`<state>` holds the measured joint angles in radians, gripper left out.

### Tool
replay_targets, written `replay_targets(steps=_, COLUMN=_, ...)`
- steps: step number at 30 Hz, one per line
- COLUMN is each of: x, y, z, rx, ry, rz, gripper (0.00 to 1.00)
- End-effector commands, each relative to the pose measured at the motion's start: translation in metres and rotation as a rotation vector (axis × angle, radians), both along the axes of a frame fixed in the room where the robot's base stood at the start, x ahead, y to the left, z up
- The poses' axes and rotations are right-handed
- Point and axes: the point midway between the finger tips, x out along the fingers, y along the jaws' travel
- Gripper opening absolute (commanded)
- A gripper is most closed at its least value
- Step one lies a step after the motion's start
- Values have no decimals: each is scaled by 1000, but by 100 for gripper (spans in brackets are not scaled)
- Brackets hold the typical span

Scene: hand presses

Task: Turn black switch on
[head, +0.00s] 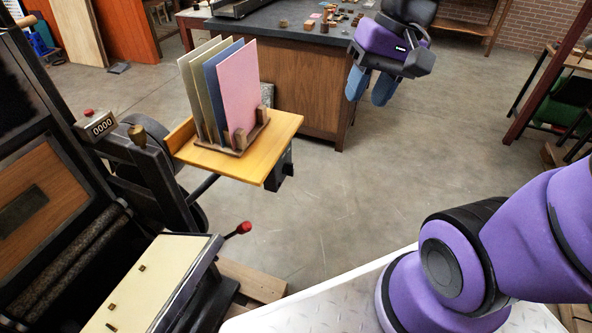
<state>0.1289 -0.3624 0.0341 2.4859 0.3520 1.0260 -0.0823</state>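My gripper (370,90) is at the upper right, in the air in front of the dark-topped wooden cabinet. Its two blue fingers point down with a gap between them, and nothing shows between them. No part is clearly recognisable as a black switch. A small black box (287,169) hangs under the right edge of the wooden shelf and may carry it; its face and any on or off position are too small to tell. My gripper is above and to the right of this box, well apart from it.
The wooden shelf (281,139) holds a rack of upright coloured boards (239,92). The press (150,170) fills the left, with a counter (101,124) and a red-knobbed lever (243,228). The cabinet (315,88) stands behind. Open floor (335,205) lies right of the shelf.

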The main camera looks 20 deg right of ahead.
Motion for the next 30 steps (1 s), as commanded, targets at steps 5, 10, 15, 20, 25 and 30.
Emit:
replay_targets(steps=5, x=21, y=7, z=-28, rx=139, ry=154, rz=-73, gripper=38)
replay_targets(steps=10, x=41, y=12, z=-53, rx=281, ry=282, rz=-151, gripper=38)
replay_targets(steps=15, x=62, y=15, z=-79, rx=428, ry=398, rz=-240, gripper=38)
replay_targets(steps=20, x=82, y=16, z=-104, rx=570, ry=492, rz=-334, gripper=38)
replay_targets(steps=25, x=102, y=13, z=-133, rx=724, ry=582, rz=-445, gripper=38)
replay_targets(steps=30, x=122, y=7, z=-165, rx=878, ry=655, rz=-568, gripper=38)
